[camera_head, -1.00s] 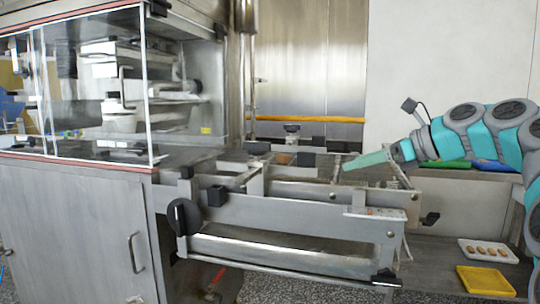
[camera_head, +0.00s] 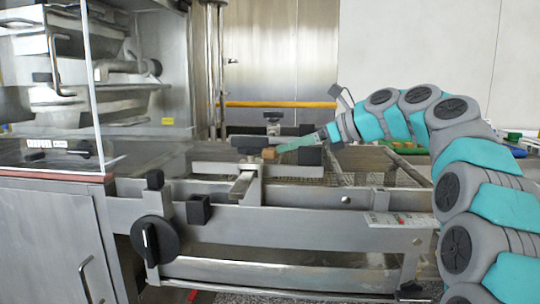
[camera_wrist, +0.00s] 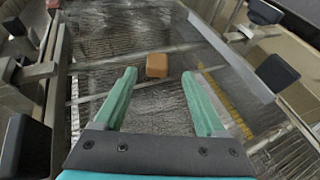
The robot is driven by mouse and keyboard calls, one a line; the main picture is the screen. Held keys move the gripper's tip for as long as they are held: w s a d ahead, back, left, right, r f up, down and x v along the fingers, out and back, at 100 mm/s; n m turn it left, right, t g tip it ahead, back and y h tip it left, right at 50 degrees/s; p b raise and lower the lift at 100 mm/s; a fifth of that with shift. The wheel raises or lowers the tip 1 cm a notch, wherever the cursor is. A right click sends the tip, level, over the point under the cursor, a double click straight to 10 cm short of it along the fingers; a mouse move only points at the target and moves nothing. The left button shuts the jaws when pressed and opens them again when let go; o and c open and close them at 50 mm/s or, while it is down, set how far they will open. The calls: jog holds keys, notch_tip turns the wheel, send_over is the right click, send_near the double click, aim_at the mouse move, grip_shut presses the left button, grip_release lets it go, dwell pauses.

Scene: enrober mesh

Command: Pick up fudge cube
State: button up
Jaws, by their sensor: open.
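The fudge cube (camera_wrist: 157,65) is a small brown block on the wire mesh (camera_wrist: 150,112) in the wrist view. In the head view the cube (camera_head: 269,153) shows at the tip of my gripper (camera_head: 285,147). My gripper also shows in the wrist view (camera_wrist: 160,74), with two green fingers apart and nothing between them. Whether the fingertips are level with the cube is hard to tell.
Metal side rails (camera_head: 290,220) with black knobs flank the mesh. A dark block (camera_wrist: 277,73) stands at the right in the wrist view. The enrober housing (camera_head: 50,90) stands at the left, and a green tray (camera_head: 405,147) lies behind my arm.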

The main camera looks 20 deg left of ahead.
aim_at(280, 159)
jog(key=x, duration=0.4)
jog(key=shift+s, duration=0.15)
jog(key=c, duration=1.1)
